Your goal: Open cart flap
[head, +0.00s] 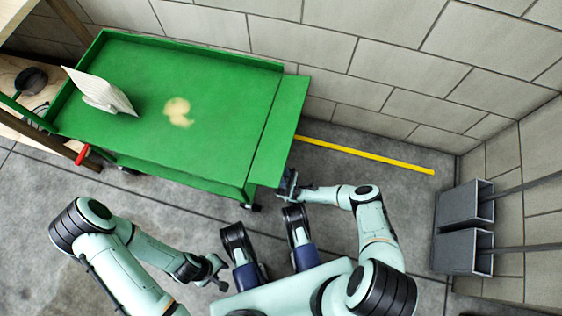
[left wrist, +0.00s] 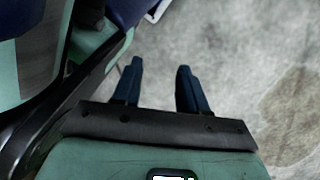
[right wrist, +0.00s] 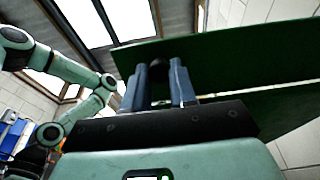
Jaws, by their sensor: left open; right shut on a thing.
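A green cart (head: 215,85) stands at the upper left in the head view. Its green flap (head: 282,130) extends outward from the right end, roughly in line with the top. My right gripper (head: 288,184) is at the flap's near corner and shut on it. In the right wrist view the fingers (right wrist: 161,85) meet the flap's green panel (right wrist: 250,52), with a dark round part between them; the exact contact is unclear. My left gripper (head: 216,272) is low in front of the cart, open and empty. It also shows in the left wrist view (left wrist: 157,72), above bare floor.
A white filter-like pleated piece (head: 100,90) stands on the cart top near a pale stain. A block wall (head: 400,50) runs behind the cart. Two grey bins (head: 463,228) stand at right. A yellow line (head: 365,153) marks the floor, clear right of the flap.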

